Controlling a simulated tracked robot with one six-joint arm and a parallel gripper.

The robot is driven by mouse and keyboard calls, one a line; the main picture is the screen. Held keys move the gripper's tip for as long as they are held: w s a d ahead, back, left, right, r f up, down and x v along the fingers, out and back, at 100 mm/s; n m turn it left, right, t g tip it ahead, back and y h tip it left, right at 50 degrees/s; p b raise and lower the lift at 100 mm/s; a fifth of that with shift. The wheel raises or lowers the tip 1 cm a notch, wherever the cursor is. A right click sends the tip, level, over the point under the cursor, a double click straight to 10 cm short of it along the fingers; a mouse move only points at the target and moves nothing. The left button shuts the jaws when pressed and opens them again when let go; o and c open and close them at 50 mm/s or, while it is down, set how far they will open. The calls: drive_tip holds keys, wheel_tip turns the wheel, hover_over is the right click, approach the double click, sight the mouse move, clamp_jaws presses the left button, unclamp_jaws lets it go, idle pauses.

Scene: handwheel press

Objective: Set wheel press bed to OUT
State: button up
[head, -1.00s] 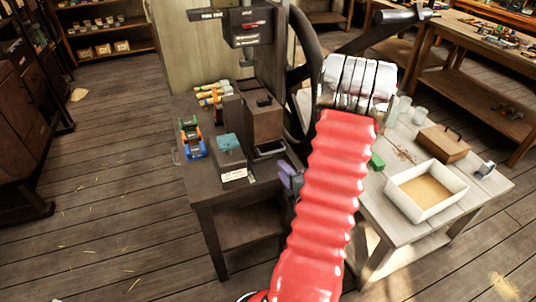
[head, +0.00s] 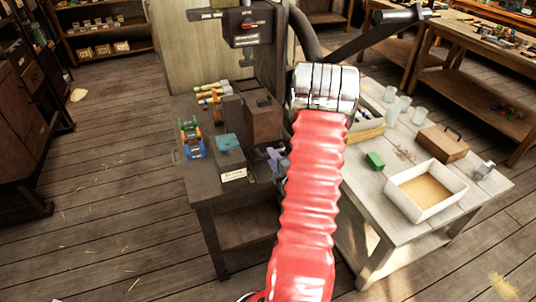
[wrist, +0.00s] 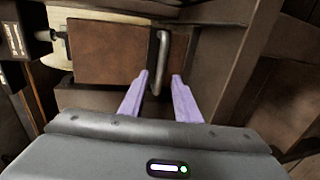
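The press (head: 245,70) stands on a dark table, with a brown block (head: 263,118) on its right side. In the wrist view a brown panel (wrist: 110,52) carries an upright metal bar handle (wrist: 162,50). My gripper (wrist: 160,75) has two purple fingers, apart, with the handle's lower end between them in the picture; I cannot tell if they touch it. In the head view the gripper (head: 275,160) shows beside the press, partly behind my red arm. The large handwheel (head: 305,35) is mostly hidden by my wrist. No bed position marking is readable.
A teal-topped block (head: 228,143) and small coloured items (head: 191,140) lie on the dark table (head: 205,190).

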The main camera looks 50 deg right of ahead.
drive_tip(key=shift+x, duration=2.15)
drive_tip(key=c, duration=0.7)
clamp_jaws()
drive_tip(key=shift+a, duration=0.2)
